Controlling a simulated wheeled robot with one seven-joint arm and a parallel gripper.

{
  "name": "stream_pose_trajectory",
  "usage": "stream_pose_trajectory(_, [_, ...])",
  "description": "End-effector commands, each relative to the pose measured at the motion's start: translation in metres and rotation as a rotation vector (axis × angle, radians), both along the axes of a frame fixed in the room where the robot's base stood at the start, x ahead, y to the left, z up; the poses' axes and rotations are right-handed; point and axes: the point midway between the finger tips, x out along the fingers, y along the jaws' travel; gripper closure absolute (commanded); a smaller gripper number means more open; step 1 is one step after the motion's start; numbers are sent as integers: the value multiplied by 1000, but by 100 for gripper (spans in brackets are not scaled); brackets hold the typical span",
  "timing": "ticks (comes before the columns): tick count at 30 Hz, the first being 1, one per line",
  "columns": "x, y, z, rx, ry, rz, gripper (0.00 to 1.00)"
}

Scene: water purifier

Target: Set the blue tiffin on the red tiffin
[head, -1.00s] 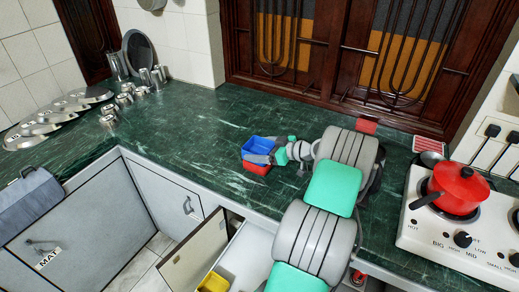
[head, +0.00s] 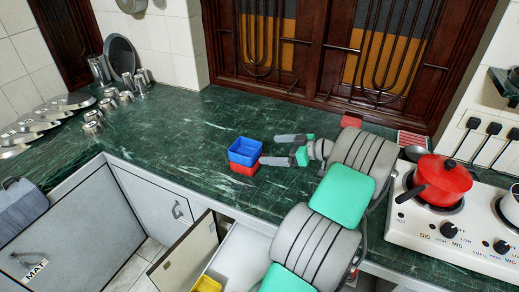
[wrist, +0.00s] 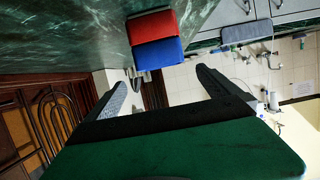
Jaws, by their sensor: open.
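The blue tiffin (head: 245,150), an open square box, sits on top of the red tiffin (head: 244,169) on the green counter, roughly level. The wrist view also shows the blue tiffin (wrist: 158,54) resting against the red tiffin (wrist: 151,26), with the counter beyond. My gripper (head: 270,149) is open and empty, just right of the stack, with its fingers pointing left toward it. A gap of counter seems to separate the fingertips from the blue tiffin, and the lower fingertip is close to the stack.
A red pot (head: 442,182) stands on the white stove (head: 425,222) at the right. Metal cups (head: 108,98) and plates (head: 38,122) stand at the far left. An open drawer (head: 233,258) is below the counter. The counter left of the stack is clear.

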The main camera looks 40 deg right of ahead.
Motion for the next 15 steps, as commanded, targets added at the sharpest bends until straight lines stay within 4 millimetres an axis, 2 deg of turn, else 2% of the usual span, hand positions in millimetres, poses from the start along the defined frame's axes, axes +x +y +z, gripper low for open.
stream_pose_trajectory(3, [-3,0,3,1,3,2,0])
stream_pose_trajectory(5, [5,7,4,2,22,13,0])
stream_pose_trajectory(8, [37,42,10,3,126,47,0])
stream_pose_trajectory(11, [77,112,19,-8,311,83,0])
stream_pose_trajectory(12, [86,143,22,-16,391,85,0])
stream_pose_trajectory(14, [92,191,26,-35,501,78,0])
stream_pose_trajectory(15, [90,227,30,-55,575,65,0])
